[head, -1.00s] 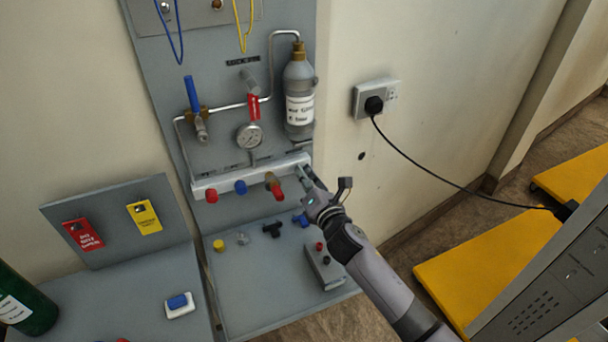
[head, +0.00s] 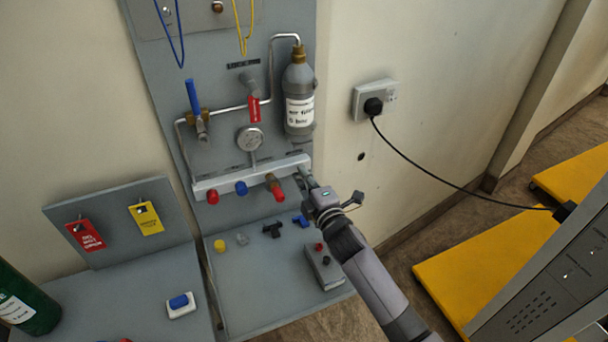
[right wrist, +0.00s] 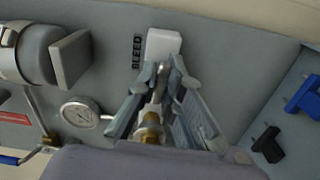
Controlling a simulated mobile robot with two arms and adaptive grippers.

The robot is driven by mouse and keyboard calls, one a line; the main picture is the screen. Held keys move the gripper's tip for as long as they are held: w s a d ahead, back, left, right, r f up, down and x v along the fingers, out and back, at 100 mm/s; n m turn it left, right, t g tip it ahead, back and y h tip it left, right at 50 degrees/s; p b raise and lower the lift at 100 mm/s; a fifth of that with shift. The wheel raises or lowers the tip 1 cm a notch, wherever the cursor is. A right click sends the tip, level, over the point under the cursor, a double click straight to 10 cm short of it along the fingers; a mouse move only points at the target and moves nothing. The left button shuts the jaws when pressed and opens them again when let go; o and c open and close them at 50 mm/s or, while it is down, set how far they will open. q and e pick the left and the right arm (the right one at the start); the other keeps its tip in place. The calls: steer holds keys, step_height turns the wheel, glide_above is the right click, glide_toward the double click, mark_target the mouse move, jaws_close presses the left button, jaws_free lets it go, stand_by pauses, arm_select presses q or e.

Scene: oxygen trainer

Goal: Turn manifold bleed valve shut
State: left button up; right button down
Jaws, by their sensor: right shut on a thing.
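The white manifold bar (head: 225,183) runs across the grey panel, and its white end shows in the right wrist view (right wrist: 163,43) beside a "BLEED" label. My right gripper (head: 305,179) is at the bar's right end. In the right wrist view, its fingers (right wrist: 160,84) are shut around the bleed valve (right wrist: 150,128), whose brass body shows between them. The fingers partly hide the valve's handle, and I cannot tell its exact angle. In the head view the gripper hides the valve. My left gripper is not in view.
Left along the bar are red (head: 212,197), blue (head: 240,188) and red-tipped (head: 276,187) fittings. Above are a gauge (head: 249,138) and a grey bottle (head: 299,95). Small loose parts and a grey box (head: 324,266) lie on the shelf below.

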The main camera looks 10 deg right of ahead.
steer(key=m+p, duration=0.1)
steer(key=m, duration=0.3)
steer(key=shift+m, duration=0.3)
steer(key=m+p, duration=0.1)
steer(key=m, duration=0.3)
steer(key=shift+m, duration=0.3)
steer(key=m+p, duration=0.1)
steer(key=m, duration=0.3)
steer(key=shift+f+m, duration=0.1)
steer(key=shift+m, duration=1.7)
steer(key=shift+p, duration=0.3)
steer(key=c, duration=1.7)
jaws_free()
steer(key=s+d, duration=0.2)
steer(key=s, duration=0.9)
steer(key=shift+s+d, duration=0.15)
steer(key=shift+s, duration=0.25)
